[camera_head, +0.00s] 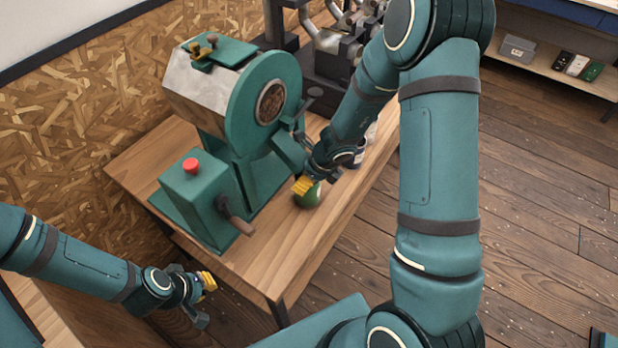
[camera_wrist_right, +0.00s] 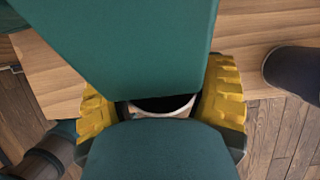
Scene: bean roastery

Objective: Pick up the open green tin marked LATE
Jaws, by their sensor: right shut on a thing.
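The green tin (camera_head: 308,198) stands on the wooden table by the roaster's chute, partly hidden by my right gripper (camera_head: 306,187). In the right wrist view, the tin (camera_wrist_right: 160,112) shows only as a pale rim with a dark inside, between the two yellow fingers of my right gripper (camera_wrist_right: 163,106). They are shut on it. Teal shapes above and below cover most of it. The marking LATE cannot be read. My left gripper (camera_head: 204,300) is open and empty, low at the left, off the table's front edge.
The green roaster (camera_head: 245,120), with a red button (camera_head: 190,165) and a handle, fills much of the table (camera_head: 265,255). Its chute is close to my right gripper. A dark round object (camera_wrist_right: 295,72) lies to the right in the wrist view. A shelf (camera_head: 550,68) stands at upper right.

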